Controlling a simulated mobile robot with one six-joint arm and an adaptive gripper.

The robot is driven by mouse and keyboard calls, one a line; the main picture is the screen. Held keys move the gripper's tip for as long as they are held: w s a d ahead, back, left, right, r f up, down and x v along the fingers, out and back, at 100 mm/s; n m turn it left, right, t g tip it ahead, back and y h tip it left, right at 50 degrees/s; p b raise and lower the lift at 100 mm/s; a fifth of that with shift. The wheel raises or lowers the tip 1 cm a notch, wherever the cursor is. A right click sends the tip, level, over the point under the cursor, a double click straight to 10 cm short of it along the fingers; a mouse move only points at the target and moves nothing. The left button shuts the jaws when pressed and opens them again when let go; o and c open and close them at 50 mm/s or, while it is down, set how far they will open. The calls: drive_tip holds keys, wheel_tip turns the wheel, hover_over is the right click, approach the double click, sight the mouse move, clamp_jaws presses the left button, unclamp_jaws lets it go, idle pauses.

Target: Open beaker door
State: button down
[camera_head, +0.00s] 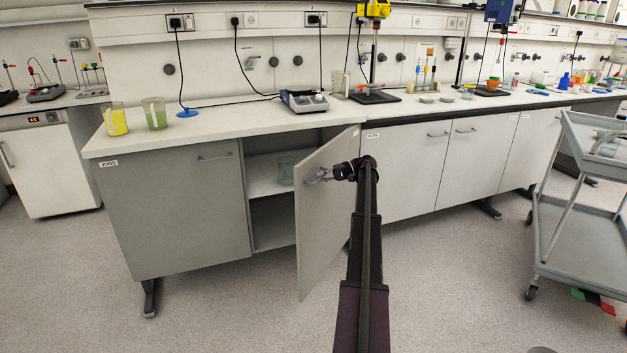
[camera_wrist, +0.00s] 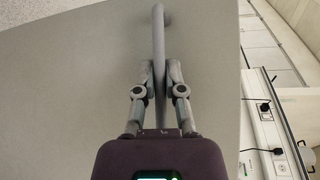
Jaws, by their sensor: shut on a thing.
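The beaker door (camera_head: 326,208) is a grey cabinet door under the bench, swung open with its free edge out into the room. My gripper (camera_head: 322,177) is at the handle on the door's outer face. In the wrist view, my gripper (camera_wrist: 160,78) is shut on the door handle (camera_wrist: 159,38), a grey bar, with a finger on each side. The door (camera_wrist: 75,75) fills most of that view. Inside the open cabinet, a clear glass beaker (camera_head: 286,171) stands on the shelf (camera_head: 262,181), partly behind the door.
A closed cabinet door (camera_head: 180,212) is left of the opening, and closed doors (camera_head: 410,175) are to the right. Beakers of yellow (camera_head: 116,119) and green (camera_head: 155,113) liquid stand on the bench. A grey trolley (camera_head: 585,235) stands at right. The floor in front is clear.

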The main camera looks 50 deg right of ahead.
drive_tip(key=shift+w+d, duration=0.15)
drive_tip(key=shift+w, duration=0.05)
drive_tip(key=c, duration=0.8)
unclamp_jaws()
drive_tip(key=shift+o, duration=0.4)
drive_tip(key=shift+w+a, duration=0.1)
drive_tip(key=shift+a, duration=0.15)
